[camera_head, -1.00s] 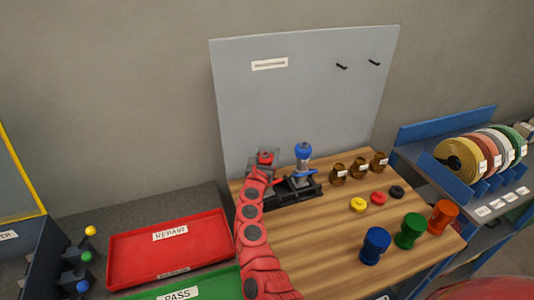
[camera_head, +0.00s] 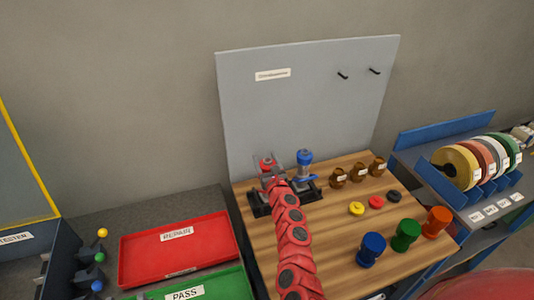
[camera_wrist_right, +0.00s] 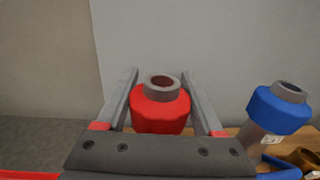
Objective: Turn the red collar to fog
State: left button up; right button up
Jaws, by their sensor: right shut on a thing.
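The red collar (camera_head: 266,162) is on the nozzle at the left of a black stand (camera_head: 259,205) on the wooden bench. In the right wrist view the red collar (camera_wrist_right: 160,112) is a thick ring below a grey tip with a round opening. My right gripper (camera_head: 271,171) is shut on the red collar, one grey finger on each side. The gripper and arm hide much of this nozzle's body. A second nozzle with a blue collar (camera_head: 304,157) stands upright just to the right; it also shows in the right wrist view (camera_wrist_right: 279,110). My left gripper is not in view.
A grey board (camera_head: 310,105) stands close behind the nozzles. Several brown fittings (camera_head: 358,172), small coloured rings (camera_head: 376,202) and coloured cups (camera_head: 406,235) occupy the bench's right part. A red REPAIR tray (camera_head: 180,255) lies to the left, with a green PASS tray (camera_head: 200,288) in front.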

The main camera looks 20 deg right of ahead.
jog(key=shift+a+n+y+p, duration=0.25)
jog(key=shift+n+y+p, duration=0.2)
jog(key=shift+n+y, duration=0.95)
jog(key=shift+y, duration=0.5)
jog(key=o, duration=1.4)
jog(key=shift+s+d+r+p, duration=0.15)
jog(key=shift+s+p, duration=0.2)
jog(key=shift+s, duration=0.2)
jog(key=s+d, duration=0.1)
jog(key=s, duration=0.4)
jog(key=s+b, duration=0.1)
jog(key=s, duration=0.4)
jog(key=s+d, duration=0.1)
jog(key=s, duration=0.5)
jog(key=shift+s+d+b, duration=0.1)
jog(key=shift+d+b, duration=0.2)
